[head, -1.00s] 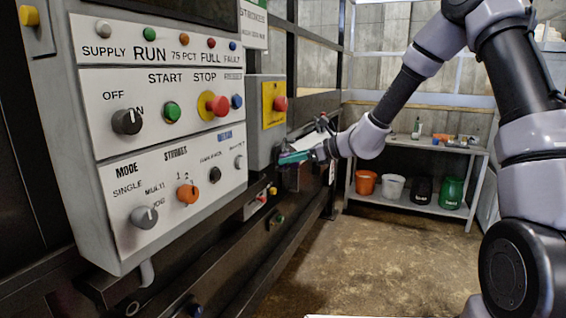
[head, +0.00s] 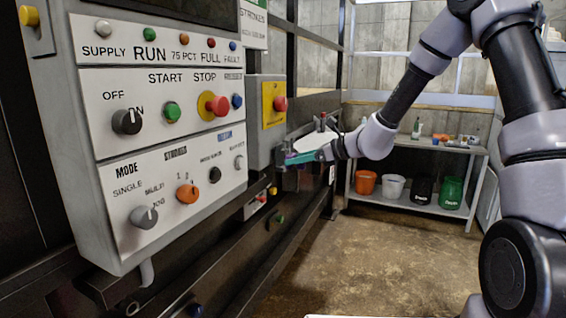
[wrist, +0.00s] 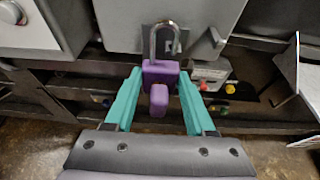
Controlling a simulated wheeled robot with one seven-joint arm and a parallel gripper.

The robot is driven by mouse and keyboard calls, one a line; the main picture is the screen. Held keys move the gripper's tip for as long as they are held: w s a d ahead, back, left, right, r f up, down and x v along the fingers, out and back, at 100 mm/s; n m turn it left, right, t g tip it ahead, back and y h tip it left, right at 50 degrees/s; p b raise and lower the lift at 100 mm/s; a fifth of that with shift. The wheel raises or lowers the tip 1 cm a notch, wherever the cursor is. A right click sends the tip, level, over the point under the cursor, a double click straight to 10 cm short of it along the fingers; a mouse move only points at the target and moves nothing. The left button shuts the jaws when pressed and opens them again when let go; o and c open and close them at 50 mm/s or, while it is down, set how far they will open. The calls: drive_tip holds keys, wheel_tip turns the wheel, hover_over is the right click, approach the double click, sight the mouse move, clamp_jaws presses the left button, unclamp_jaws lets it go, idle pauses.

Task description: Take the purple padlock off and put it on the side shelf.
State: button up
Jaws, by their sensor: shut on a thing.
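The purple padlock (wrist: 161,74) shows in the wrist view, upright between the two teal fingers. Its metal shackle (wrist: 163,38) rises in front of a small plate on the grey box; I cannot tell whether it is open or still through a hasp. A smaller purple piece (wrist: 158,100) sticks out below the body toward me. My gripper (wrist: 161,73) is shut on the padlock's sides. In the head view, my gripper (head: 297,158) is beside the lower part of the grey box, and the padlock is hard to make out. A shelf unit (head: 432,148) stands against the back wall.
The control panel (head: 165,120) with knobs and buttons fills the left. The grey box (head: 262,135) carries a red stop button (head: 279,103). Buckets stand on the lower shelf. The floor at centre is clear.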

drive_tip(key=shift+s+d, duration=0.25)
drive_tip(key=shift+d, duration=0.45)
drive_tip(key=shift+s+d, duration=0.3)
drive_tip(key=shift+d, duration=0.45)
drive_tip(key=shift+s+d, duration=0.25)
drive_tip(key=shift+d, duration=0.45)
